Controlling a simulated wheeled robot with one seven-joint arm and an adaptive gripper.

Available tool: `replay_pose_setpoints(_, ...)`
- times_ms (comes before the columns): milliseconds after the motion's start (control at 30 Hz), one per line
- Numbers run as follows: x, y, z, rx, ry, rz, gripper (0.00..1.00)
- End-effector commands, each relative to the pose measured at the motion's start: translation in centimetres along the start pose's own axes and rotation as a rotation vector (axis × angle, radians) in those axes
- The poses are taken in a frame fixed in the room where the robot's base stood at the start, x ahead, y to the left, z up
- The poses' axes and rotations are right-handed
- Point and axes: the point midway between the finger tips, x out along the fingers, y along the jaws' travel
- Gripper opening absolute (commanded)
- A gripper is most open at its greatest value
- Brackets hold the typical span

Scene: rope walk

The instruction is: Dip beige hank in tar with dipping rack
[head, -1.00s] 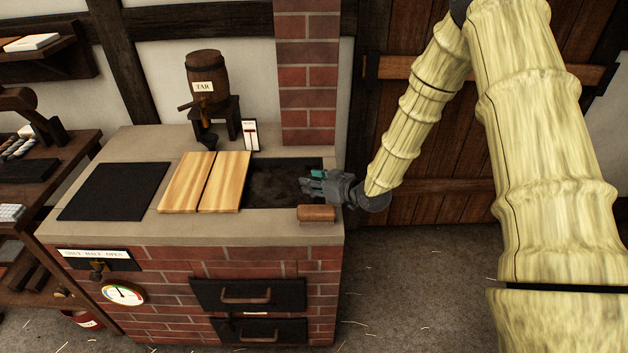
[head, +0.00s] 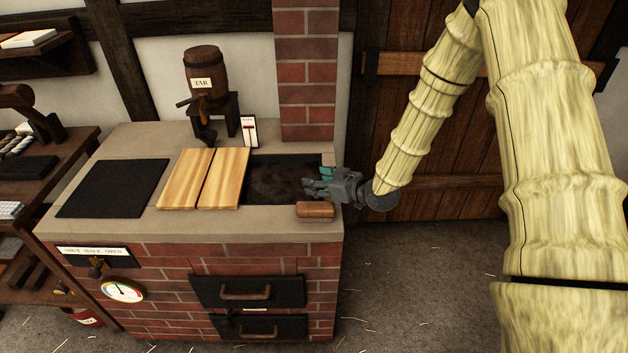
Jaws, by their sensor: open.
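My gripper (head: 316,182) is open, its teal-padded fingers apart, at the right end of the open tar vat (head: 280,178) in the stove top. I see nothing between the fingers. The vat's dark tar surface shows between the wooden lids and my gripper. No beige hank and no dipping rack can be made out in this view.
Two wooden lid boards (head: 224,178) lie left of the opening, and a black plate (head: 113,188) lies farther left. A brown wooden block (head: 315,209) sits at the front right edge. A tar barrel (head: 205,75) stands behind on a stand. A shelf (head: 75,160) is at left.

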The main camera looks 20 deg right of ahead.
Motion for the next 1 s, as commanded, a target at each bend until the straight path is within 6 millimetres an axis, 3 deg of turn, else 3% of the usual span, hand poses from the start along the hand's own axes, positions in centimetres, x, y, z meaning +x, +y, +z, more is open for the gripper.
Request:
replay_pose_setpoints(300,-5.9,0.1,0.0,0.001,0.000,0.001,0.56)
replay_pose_setpoints(500,-8.4,0.0,0.1,0.000,0.000,0.000,0.56)
replay_pose_setpoints(1000,-9.3,0.0,0.1,0.000,0.000,-0.001,0.56)
